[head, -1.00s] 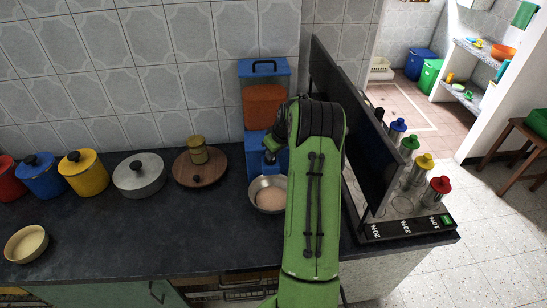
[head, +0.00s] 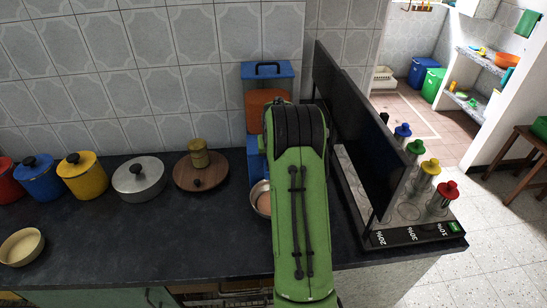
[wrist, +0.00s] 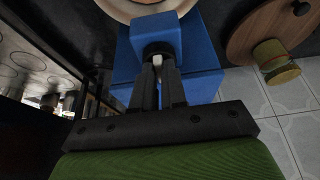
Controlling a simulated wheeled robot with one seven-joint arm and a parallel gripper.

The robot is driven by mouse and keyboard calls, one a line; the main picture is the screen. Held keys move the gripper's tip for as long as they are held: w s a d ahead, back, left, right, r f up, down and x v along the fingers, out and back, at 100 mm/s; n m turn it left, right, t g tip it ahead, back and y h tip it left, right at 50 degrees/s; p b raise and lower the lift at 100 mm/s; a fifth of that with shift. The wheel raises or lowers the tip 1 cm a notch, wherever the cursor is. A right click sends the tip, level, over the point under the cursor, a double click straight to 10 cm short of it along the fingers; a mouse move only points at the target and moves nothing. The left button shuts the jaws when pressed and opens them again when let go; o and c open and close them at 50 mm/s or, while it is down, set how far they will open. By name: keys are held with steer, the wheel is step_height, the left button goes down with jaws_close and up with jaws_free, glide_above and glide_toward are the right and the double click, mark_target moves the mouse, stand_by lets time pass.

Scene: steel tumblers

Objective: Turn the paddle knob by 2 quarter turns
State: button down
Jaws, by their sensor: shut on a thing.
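The blue dispenser (head: 270,82) stands against the tiled wall, with an orange-brown middle part; my green arm covers much of its front in the head view. In the wrist view its blue body (wrist: 203,62) carries a dark round fitting (wrist: 158,47). A small pale piece, which looks like the paddle knob (wrist: 157,60), shows at that fitting. My gripper (wrist: 158,74) is at it, its two dark fingers close together and shut on the knob. Most of the knob is hidden by the fingers, so its angle cannot be told. In the head view my gripper is hidden behind my arm.
A metal bowl (head: 260,198) sits in front of the dispenser. A wooden lid (head: 201,172) with a small jar (head: 199,152) is to the left. A dark upright panel (head: 362,130) and several steel tumblers (head: 423,178) stand to the right.

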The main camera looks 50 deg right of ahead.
stand_by(0.3)
steer(key=c, duration=1.2)
jaws_free()
steer(key=p+v, duration=0.1)
steer(key=v, duration=1.4)
steer(key=shift+r, duration=0.4)
